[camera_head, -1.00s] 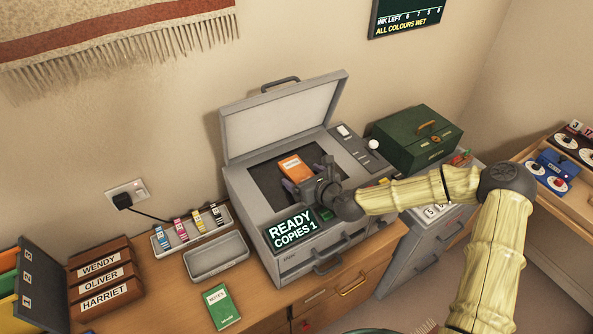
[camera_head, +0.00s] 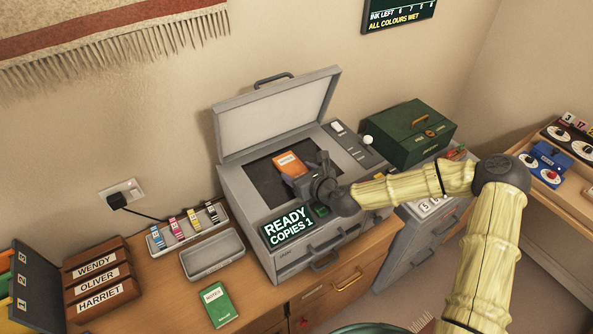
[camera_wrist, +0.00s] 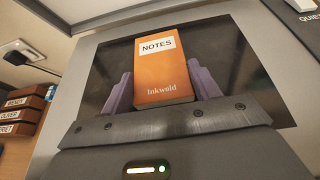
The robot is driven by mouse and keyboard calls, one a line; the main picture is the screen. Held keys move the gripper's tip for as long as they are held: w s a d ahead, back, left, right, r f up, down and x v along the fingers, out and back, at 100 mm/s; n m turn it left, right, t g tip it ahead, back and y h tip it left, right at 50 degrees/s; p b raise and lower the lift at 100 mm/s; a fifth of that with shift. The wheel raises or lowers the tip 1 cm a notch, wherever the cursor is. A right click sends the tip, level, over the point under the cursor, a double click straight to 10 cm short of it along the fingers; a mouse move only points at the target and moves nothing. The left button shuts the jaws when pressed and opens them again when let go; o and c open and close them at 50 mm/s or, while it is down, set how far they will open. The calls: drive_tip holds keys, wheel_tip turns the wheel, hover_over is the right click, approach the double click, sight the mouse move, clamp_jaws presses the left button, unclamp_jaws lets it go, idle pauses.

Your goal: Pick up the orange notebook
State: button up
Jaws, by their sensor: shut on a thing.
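The orange notebook (camera_head: 290,164) is at the dark glass of the open copier (camera_head: 252,204). In the wrist view the notebook (camera_wrist: 163,75) has a white "NOTES" label and the word "Inkwold". My gripper (camera_head: 301,178) reaches in from the right, its purple fingers (camera_wrist: 163,92) on both sides of the notebook and shut on it. I cannot tell whether the notebook is clear of the glass.
The copier lid (camera_head: 277,115) stands open behind the notebook. A green box (camera_head: 409,138) is at the right. A green notebook (camera_head: 219,305), an empty grey tray (camera_head: 212,256) and an ink cartridge tray (camera_head: 188,232) lie on the desk to the left, near named wooden holders (camera_head: 100,280).

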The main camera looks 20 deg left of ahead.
wheel_tip(320, 180, up, 10)
drive_tip(key=shift+b, duration=0.45)
drive_tip(key=shift+f, duration=0.1)
idle(0.4)
